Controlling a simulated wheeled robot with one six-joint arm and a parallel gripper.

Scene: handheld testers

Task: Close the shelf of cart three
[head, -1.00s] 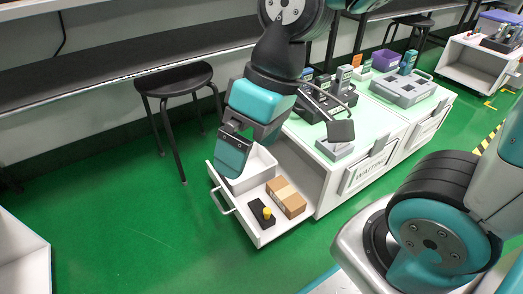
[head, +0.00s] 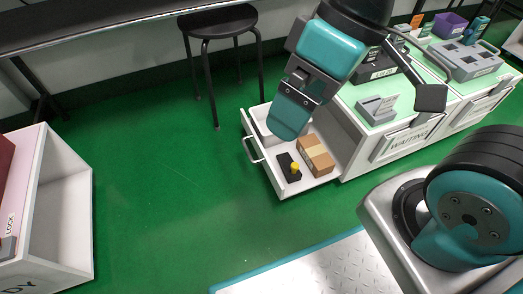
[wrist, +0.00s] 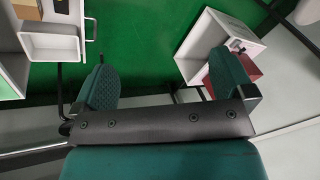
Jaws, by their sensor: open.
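A white shelf drawer (head: 318,183) is pulled out of the left end of the white cart (head: 355,165) marked WAITING. Its grey bar handle (head: 252,150) is on the outer front. In it are a brown box (head: 316,156), a black block with a yellow knob (head: 289,168) and a white bin, partly hidden. My gripper (head: 290,118) appears over the drawer's back part in the head view; contact does not show. In the wrist view its two fingers (wrist: 165,80) are apart and empty, with the drawer handle (wrist: 92,27) beyond them at upper left.
Another white cart (head: 75,225) stands at left, its open side facing right. A black stool (head: 217,22) stands behind the drawer. Green floor (head: 170,180) is clear between the carts.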

